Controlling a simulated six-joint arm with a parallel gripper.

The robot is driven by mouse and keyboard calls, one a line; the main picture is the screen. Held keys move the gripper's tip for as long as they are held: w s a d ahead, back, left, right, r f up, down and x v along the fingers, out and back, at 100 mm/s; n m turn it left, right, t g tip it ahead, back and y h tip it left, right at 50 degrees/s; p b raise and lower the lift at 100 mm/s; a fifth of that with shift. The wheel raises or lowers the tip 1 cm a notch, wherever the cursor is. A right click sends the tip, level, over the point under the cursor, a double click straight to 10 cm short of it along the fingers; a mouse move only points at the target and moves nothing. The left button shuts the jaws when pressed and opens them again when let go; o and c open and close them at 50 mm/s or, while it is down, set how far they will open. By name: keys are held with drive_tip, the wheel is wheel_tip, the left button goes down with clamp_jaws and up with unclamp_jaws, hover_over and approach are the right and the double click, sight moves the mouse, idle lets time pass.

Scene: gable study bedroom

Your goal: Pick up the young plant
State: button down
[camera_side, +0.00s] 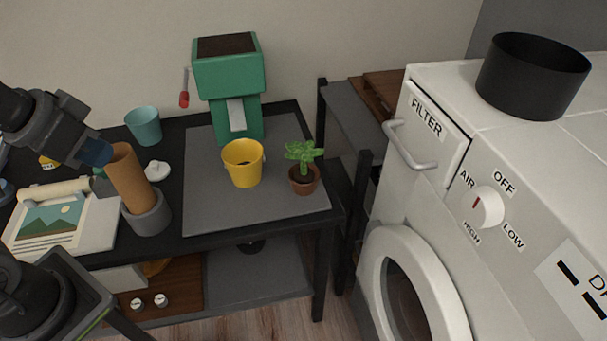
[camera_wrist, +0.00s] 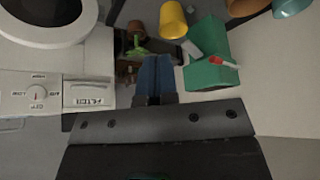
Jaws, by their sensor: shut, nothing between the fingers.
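The young plant (camera_side: 304,178) has bright green leaves in a small terracotta pot. It stands upright on the grey mat (camera_side: 200,205) at the right end of the black table, right of a yellow cup (camera_side: 242,164). In the wrist view, the plant (camera_wrist: 136,46) is near the top, just beyond and left of my blue fingertips, partly hidden by them. My gripper (camera_side: 98,153) is at the far left in the side view, above the table and well away from the plant. In the wrist view, its fingers (camera_wrist: 156,60) are together and empty.
An orange cylinder (camera_side: 130,178) stands upright in a grey holder near my gripper. A green coffee machine (camera_side: 228,80) stands behind the yellow cup. A teal cup (camera_side: 143,125) and an open picture book (camera_side: 55,225) are at left. A white appliance (camera_side: 430,190) stands right of the table.

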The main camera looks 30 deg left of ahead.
drive_tip(key=c, duration=1.8)
unclamp_jaws()
drive_tip(key=o, duration=0.8)
drive_tip(key=shift+o, duration=0.2)
drive_tip(key=n+g+y, duration=0.1)
drive_tip(key=n, duration=0.3)
hover_over(304, 157)
drive_tip(key=s, duration=0.4)
wheel_tip(304, 157, down, 12)
drive_tip(key=x, duration=0.7)
drive_tip(key=shift+d+f, duration=0.15)
drive_tip(key=shift+f, duration=0.3)
drive_tip(key=shift+d+x, duration=0.1)
drive_tip(key=shift+x, duration=1.3)
drive_tip(key=shift+d+x, duration=0.15)
drive_tip(key=shift+x, duration=1.3)
